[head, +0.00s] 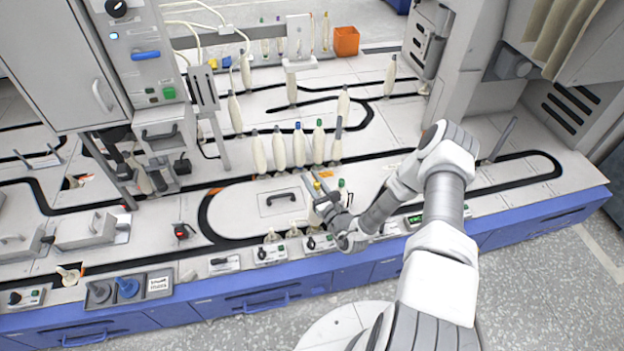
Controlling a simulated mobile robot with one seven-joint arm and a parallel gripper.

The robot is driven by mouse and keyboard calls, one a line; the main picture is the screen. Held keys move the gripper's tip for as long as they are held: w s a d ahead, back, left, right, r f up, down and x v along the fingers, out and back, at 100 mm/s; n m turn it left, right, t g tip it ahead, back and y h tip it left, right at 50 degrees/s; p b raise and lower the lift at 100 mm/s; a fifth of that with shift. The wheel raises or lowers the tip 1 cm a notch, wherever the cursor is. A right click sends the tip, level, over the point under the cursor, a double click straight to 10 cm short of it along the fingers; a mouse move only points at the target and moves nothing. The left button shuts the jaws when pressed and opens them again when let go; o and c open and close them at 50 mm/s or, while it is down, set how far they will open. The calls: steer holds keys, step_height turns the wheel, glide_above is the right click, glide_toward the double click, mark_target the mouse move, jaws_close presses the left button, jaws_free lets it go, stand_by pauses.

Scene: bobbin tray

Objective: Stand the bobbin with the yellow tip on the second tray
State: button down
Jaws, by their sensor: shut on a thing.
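A cream bobbin with a yellow tip (317,187) stands roughly upright at my gripper (326,200), above the front part of the track bench. My gripper is shut on it; the fingers and arm hide much of its body. A bobbin with a green tip (341,184) shows just right of the gripper, partly hidden. Behind stands a row of cream bobbins, including one with a blue tip (298,146) and one with a green tip (318,142). I cannot tell which support is the second tray; the small bases are hard to make out.
A white plate with a dark handle (281,198) lies left of the gripper. Small control boxes (270,252) line the front edge. More bobbins (235,112) stand farther back. A grey rod (502,140) rises at the right. An orange bin (346,41) is at the back.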

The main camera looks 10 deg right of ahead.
steer(key=shift+f, duration=0.45)
steer(key=c, duration=0.9)
jaws_free()
steer(key=shift+c, duration=0.2)
steer(key=shift+s, duration=0.1)
steer(key=p+v, duration=0.3)
steer(key=v, duration=0.8)
